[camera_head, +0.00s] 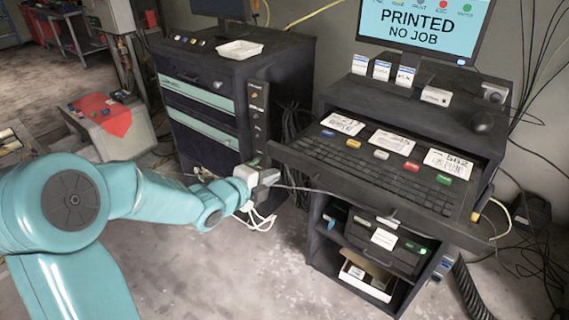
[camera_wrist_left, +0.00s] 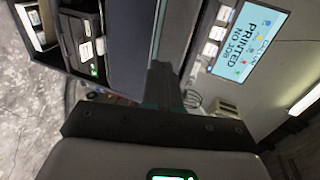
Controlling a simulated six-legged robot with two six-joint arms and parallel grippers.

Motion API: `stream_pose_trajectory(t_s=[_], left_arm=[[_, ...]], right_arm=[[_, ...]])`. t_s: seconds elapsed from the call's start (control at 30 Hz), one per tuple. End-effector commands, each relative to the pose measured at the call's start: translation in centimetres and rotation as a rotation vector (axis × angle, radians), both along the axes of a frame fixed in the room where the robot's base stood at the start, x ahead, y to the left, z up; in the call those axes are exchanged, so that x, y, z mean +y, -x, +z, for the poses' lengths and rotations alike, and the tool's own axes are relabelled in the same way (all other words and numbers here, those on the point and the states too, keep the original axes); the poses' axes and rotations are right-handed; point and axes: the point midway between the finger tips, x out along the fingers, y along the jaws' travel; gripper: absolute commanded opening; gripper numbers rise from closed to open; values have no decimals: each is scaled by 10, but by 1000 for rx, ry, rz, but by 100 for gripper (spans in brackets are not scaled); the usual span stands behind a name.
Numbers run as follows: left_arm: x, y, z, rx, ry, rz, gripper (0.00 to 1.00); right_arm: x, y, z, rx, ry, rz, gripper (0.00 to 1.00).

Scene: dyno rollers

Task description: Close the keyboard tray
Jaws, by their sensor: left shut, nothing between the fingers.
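The keyboard tray (camera_head: 462,226) is a dark pulled-out shelf in the head view, jutting forward from the black cabinet. A black keyboard (camera_head: 375,172) with coloured keys lies on it, with printed label sheets (camera_head: 394,143) behind. My left gripper (camera_head: 272,178) is shut and empty, just off the tray's front left corner; I cannot tell whether it touches the tray. In the left wrist view the dark closed fingers (camera_wrist_left: 163,78) point toward a dark panel edge. My right gripper is not in view.
A monitor (camera_head: 424,27) stands above the tray. Below it are shelves with a small printer (camera_head: 385,246) and an open box (camera_head: 366,279). A second dark cabinet (camera_head: 208,110) stands at the left, with loose cables between. The floor in front is clear.

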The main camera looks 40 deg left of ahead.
Motion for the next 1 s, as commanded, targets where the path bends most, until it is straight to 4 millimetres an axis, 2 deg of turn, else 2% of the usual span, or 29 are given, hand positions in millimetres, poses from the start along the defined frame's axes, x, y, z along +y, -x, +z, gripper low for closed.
stream_pose_trajectory(t_s=[0.1,0.3,0.47,0.8,1.0], left_arm=[[-2,-24,-4,2,1,-2,0],[-3,-52,-3,0,0,1,0],[-3,-59,-5,0,0,2,0],[-3,-60,-6,0,0,2,0],[-3,-70,-8,-2,-1,1,0]], right_arm=[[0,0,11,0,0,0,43],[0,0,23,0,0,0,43],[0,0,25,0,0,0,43],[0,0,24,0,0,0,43],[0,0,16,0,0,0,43]])
